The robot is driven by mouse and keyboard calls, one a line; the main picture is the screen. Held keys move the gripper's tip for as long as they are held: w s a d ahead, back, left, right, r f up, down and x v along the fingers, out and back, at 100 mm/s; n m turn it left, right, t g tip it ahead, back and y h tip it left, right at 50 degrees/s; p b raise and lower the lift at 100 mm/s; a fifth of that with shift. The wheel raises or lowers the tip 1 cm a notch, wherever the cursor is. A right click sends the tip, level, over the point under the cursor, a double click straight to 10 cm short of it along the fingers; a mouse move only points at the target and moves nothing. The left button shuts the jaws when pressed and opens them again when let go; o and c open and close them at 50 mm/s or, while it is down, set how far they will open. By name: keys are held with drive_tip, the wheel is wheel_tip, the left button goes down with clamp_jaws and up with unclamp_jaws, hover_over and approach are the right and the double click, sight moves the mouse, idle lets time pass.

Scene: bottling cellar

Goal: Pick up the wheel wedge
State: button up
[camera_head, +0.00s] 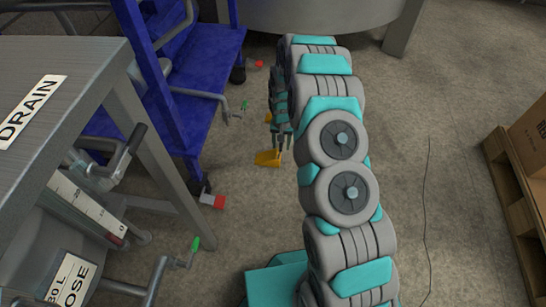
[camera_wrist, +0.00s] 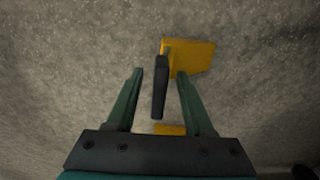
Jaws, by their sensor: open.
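The wheel wedge (camera_head: 268,158) is yellow and lies on the concrete floor just below my gripper (camera_head: 281,138) in the head view. In the wrist view the yellow wedge (camera_wrist: 196,57) shows beyond the fingertips, with a smaller yellow patch nearer the palm. A dark upright bar, seemingly its handle (camera_wrist: 160,88), stands between the two fingers of my gripper (camera_wrist: 160,74). The fingers are apart, with a gap on each side of the bar. The right fingertip overlaps the wedge's edge in the picture; I cannot tell whether they touch.
A blue cart (camera_head: 190,95) on casters stands left of my arm. A red-and-white block (camera_head: 213,201) sits by a caster. A pallet with a carton (camera_head: 510,190) is at right. Floor right of my arm holds a thin cable.

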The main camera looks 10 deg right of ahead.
sight(271, 158)
wheel_tip(271, 158, down, 3)
drive_tip(key=shift+r, duration=0.2)
clamp_jaws()
idle(0.6)
